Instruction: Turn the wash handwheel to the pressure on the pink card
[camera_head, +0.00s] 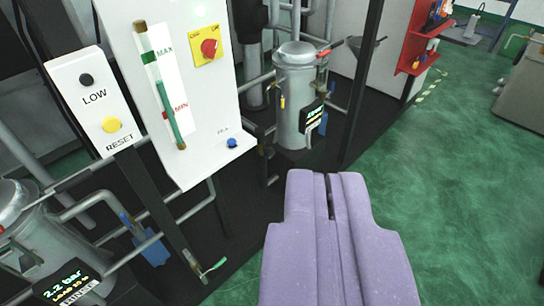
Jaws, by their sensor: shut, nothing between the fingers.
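My gripper (328,178) shows in purple at the lower middle, its two fingers shut together with nothing between them. It points towards the grey metal vessel (299,85) and is apart from it. A small dark display (313,117) is on that vessel, its text too small to read. At the lower left, a second vessel (40,235) carries a display (68,284) reading 2.2 bar, with a load line and RINSE below. I cannot make out a wash handwheel or a pink card in this view.
A white panel (205,100) holds a MAX/MIN level gauge (160,85) and a red knob on yellow (209,47). A LOW/RESET box (95,105) is at left. Pipes and a blue handle (150,245) are below. Green floor (450,180) is clear at right.

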